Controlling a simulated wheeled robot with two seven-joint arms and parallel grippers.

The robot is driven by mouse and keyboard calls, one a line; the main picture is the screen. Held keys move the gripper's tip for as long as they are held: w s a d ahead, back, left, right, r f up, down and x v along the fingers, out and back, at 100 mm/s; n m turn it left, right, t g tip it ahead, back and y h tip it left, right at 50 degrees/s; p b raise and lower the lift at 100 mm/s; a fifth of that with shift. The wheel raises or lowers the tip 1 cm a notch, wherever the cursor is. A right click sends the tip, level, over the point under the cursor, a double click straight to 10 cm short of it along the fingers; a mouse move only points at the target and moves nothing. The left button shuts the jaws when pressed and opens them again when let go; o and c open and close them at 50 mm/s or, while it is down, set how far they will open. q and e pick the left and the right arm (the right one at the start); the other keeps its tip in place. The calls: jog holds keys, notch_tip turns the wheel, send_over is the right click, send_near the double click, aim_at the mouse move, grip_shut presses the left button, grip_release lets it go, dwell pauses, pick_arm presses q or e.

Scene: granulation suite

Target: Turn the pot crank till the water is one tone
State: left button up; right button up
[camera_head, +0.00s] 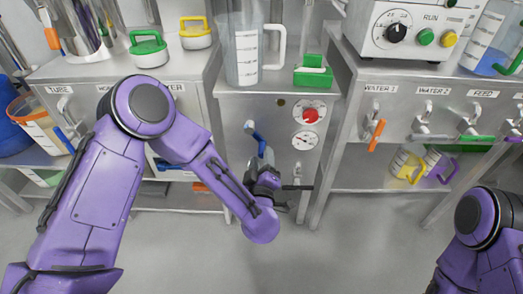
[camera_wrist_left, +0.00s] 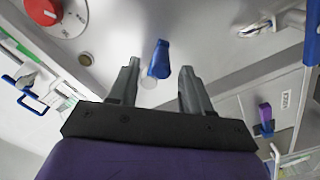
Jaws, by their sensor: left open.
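A blue handle (camera_head: 258,137) sticks out from the front of the middle cabinet, below the counter. It also shows in the left wrist view (camera_wrist_left: 159,57), between and just beyond the fingertips. My left gripper (camera_head: 268,172) is open and empty in front of that cabinet, just below the handle; I cannot tell whether it touches it. A clear jug (camera_head: 243,52) with a white handle stands on the counter above. No water tone can be made out in it. I cannot tell which part is the pot crank. My right arm is at the lower right, its gripper out of frame.
A red knob (camera_head: 309,115) and a round gauge (camera_head: 305,141) sit right of the blue handle. A green block (camera_head: 313,76) is on the counter. Taps, one orange-handled (camera_head: 376,134), line the right cabinet. The floor in front is clear.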

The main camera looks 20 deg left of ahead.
aim_at(261, 146)
pick_arm(q)
jog(key=b+x, duration=0.1)
jog(key=x, duration=0.5)
jog(key=shift+w+a+f, duration=0.1)
jog(key=shift+w, duration=0.25)
grip_shut()
jog(key=shift+s+a+f+m+p, duration=0.15)
jog(key=shift+m+p, duration=0.15)
jog(key=shift+p, duration=0.05)
